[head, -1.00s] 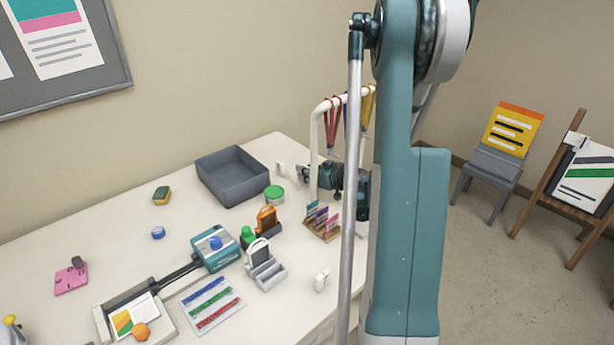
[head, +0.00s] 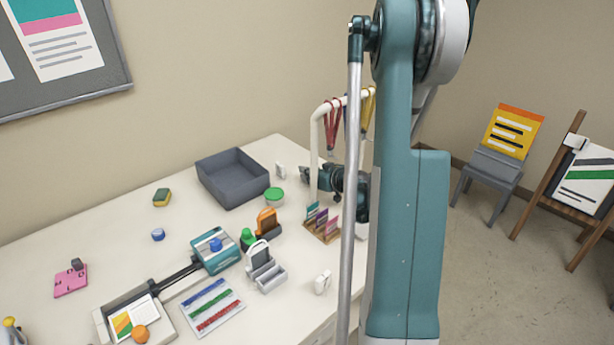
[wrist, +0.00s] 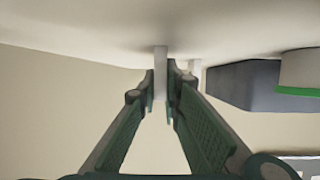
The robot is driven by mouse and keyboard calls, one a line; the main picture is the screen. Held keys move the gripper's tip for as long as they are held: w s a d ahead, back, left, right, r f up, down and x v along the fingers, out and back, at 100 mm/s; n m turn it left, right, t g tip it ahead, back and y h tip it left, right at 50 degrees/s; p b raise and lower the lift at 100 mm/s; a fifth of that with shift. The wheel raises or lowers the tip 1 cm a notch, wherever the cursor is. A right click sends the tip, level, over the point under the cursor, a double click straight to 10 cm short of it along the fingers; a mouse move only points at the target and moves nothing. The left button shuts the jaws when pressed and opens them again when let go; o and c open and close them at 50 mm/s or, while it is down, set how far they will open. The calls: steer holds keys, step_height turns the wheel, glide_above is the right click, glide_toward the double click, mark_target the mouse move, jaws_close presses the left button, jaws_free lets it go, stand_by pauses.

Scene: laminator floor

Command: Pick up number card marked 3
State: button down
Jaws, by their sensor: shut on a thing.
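My gripper (wrist: 160,85) is shut on a thin pale card (wrist: 160,60), seen edge-on between its fingertips in the wrist view. Its face is turned away, so I cannot read a number on it. In the head view my gripper (head: 305,175) is at the far right part of the table, pointing left, beside the lanyard stand. Another white piece (head: 322,282) stands near the front right edge; no number is readable on either.
A dark grey bin (head: 232,178) and a green-lidded tub (head: 274,196) stand left of my gripper. The white lanyard stand (head: 315,150) rises close by. A wooden holder with coloured cards (head: 322,228) is in front. The left back of the table is mostly clear.

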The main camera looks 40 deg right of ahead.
steer(key=shift+r+p, duration=0.7)
steer(key=shift+r, duration=1.1)
steer(key=s, duration=0.6)
steer(key=s+a+p, duration=0.1)
steer(key=s, duration=0.5)
steer(key=s+p, duration=0.1)
steer(key=s, duration=0.5)
steer(key=shift+a, duration=0.3)
